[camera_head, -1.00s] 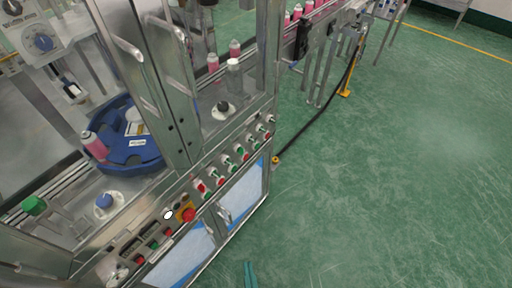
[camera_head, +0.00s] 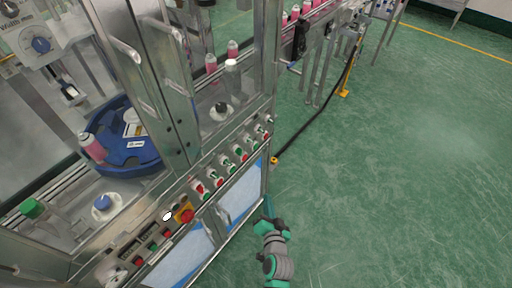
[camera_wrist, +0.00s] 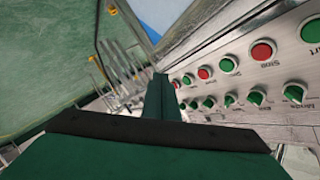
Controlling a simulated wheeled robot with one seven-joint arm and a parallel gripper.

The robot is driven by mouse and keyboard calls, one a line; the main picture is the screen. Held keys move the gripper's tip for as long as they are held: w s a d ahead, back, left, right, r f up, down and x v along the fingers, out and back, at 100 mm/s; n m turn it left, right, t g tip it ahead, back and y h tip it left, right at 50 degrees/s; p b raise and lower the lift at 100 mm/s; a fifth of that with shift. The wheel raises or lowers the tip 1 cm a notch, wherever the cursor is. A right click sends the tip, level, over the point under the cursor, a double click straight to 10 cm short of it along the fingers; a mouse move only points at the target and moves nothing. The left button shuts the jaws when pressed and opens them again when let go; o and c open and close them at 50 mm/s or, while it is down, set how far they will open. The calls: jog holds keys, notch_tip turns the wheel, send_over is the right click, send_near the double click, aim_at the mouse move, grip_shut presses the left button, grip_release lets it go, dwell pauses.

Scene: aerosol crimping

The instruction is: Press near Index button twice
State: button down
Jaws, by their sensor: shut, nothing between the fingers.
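My gripper (camera_head: 266,207) is shut and empty, in front of the machine's lower cabinet in the head view. In the wrist view its dark green fingers (camera_wrist: 160,90) meet and point toward the far end of the control panel (camera_wrist: 290,72). That panel carries a row of green and red push buttons, such as a red one (camera_wrist: 262,52) and a green one (camera_wrist: 228,64), beside a row of green selector knobs (camera_wrist: 256,97). I can read "Stop", "Start" and "Mode", but no "Index" label. The panel also shows in the head view (camera_head: 213,168). I cannot see the fingertips touching any button.
A red emergency stop (camera_head: 186,216) on a yellow plate sits lower left on the panel. A blue star wheel (camera_head: 126,140) and pink cans (camera_head: 92,147) are inside the machine. A black cable (camera_head: 318,116) crosses the floor. The green floor to the right is clear.

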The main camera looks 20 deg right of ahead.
aim_at(255, 146)
jog(key=w+d+r+m+t, duration=0.1)
jog(key=w+d+r+m, duration=0.1)
jog(key=w+d+r, duration=0.3)
jog(key=w+d, duration=0.4)
jog(key=w, duration=0.1)
jog(key=shift+w+m, duration=0.2)
jog(key=shift+m, duration=0.1)
jog(key=shift+w, duration=0.1)
jog(key=w+a, duration=0.5)
jog(key=w, duration=0.2)
jog(key=shift+w, duration=0.15)
jog(key=shift+a, duration=0.1)
dwell(1.8)
jog(key=shift+w+a, duration=0.15)
jog(key=shift+w, duration=0.2)
